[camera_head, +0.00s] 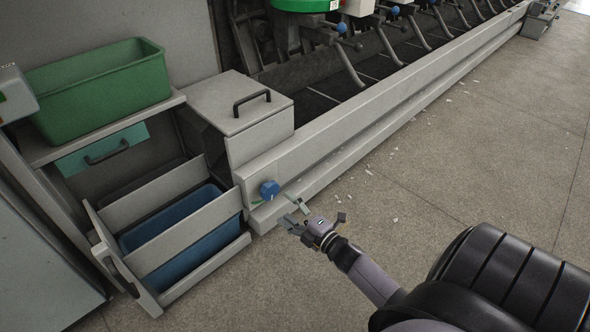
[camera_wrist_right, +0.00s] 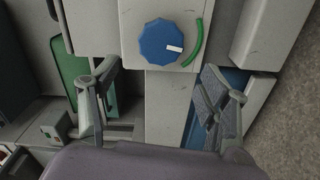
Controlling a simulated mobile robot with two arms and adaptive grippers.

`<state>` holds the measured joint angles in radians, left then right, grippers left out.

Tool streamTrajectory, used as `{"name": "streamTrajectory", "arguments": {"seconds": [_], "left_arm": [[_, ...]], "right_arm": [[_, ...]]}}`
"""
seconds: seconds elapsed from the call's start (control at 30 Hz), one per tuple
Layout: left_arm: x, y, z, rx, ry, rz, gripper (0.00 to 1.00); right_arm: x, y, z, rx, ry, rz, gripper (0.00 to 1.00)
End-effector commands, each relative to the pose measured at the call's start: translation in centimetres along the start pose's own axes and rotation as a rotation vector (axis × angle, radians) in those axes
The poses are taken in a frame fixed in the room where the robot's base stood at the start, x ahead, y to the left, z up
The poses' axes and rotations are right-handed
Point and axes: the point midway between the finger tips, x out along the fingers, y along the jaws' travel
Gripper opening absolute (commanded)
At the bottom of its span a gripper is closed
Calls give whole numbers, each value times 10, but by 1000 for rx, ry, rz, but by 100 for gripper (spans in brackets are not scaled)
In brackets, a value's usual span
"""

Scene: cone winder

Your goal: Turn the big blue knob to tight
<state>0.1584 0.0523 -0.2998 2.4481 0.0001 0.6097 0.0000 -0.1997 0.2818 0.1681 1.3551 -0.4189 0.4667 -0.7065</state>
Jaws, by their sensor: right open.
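The big blue knob (camera_head: 269,190) sits on the grey front panel at the near end of the machine's long rail. In the right wrist view the knob (camera_wrist_right: 158,36) is round with a scalloped edge. Its white pointer mark faces right, slightly downward, towards a green arc (camera_wrist_right: 198,46) printed beside it. My right gripper (camera_head: 311,218) is open, empty and apart from the knob, just to its lower right in the head view. In the right wrist view its fingers (camera_wrist_right: 160,75) stand to the left and right below the knob. My left gripper is not in view.
A pulled-out grey drawer frame (camera_head: 178,240) with a blue bin (camera_head: 165,262) stands left of the knob. A green bin (camera_head: 105,85) sits on the shelf above. A grey box with a black handle (camera_head: 252,98) is above the knob. The floor (camera_head: 470,160) on the right is mostly clear.

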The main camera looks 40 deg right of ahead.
Motion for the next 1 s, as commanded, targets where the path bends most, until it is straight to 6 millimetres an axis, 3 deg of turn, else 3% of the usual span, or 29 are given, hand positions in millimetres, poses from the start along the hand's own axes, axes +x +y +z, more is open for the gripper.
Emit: {"name": "streamTrajectory", "arguments": {"seconds": [0.1, 0.23, 0.83, 0.93, 1.0], "left_arm": [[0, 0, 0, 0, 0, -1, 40], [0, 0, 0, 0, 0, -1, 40], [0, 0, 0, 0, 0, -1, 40], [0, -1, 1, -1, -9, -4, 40], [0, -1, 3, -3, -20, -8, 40]], "right_arm": [[-17, 0, 0, 1, 0, 0, 70], [-26, 0, 0, 1, 1, 1, 70], [-27, 1, -1, 2, 2, 3, 70], [-23, 13, -14, 29, 26, 27, 70], [-19, 32, -36, 77, 68, 67, 70]]}}
